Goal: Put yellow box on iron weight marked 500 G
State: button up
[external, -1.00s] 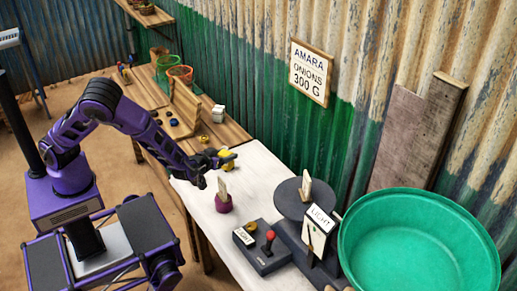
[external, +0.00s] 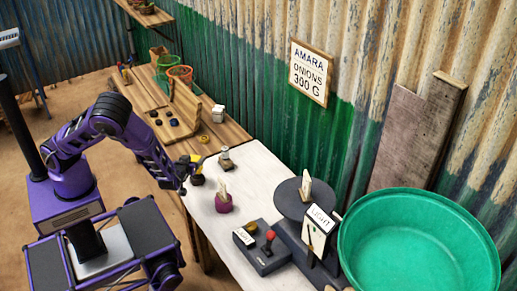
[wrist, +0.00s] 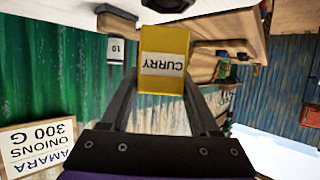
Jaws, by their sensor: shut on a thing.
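The yellow box (wrist: 163,45), labelled CURRY, is between the fingers of my gripper (wrist: 162,85) in the wrist view. In the external view my gripper (external: 187,166) is over the left edge of the white table, with a small patch of yellow at its tip. A grey piece with a pale tag (external: 226,158) stands to the right. I cannot read a 500 G mark on either piece.
A purple onion with a tag (external: 223,203), a dark control box with a red knob (external: 262,250), a round scale plate (external: 290,203) and a green basin (external: 420,250) stand nearer. A wooden table (external: 230,132) with small items lies beyond. The white tabletop (external: 258,170) has clear room.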

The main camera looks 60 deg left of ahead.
jog(key=shift+f, duration=1.2)
jog(key=shift+f+b, duration=0.2)
jog(key=shift+b, duration=0.1)
jog(key=o, duration=1.4)
jog(key=shift+r, duration=0.15)
jog(key=shift+s+d+r, duration=0.1)
jog(key=shift+d+r, duration=0.05)
jog(key=p+v, duration=0.2)
jog(key=v, duration=0.9)
jog(key=shift+s+d+r, duration=0.15)
jog(key=shift+s+d, duration=0.05)
jog(key=shift+s, duration=0.05)
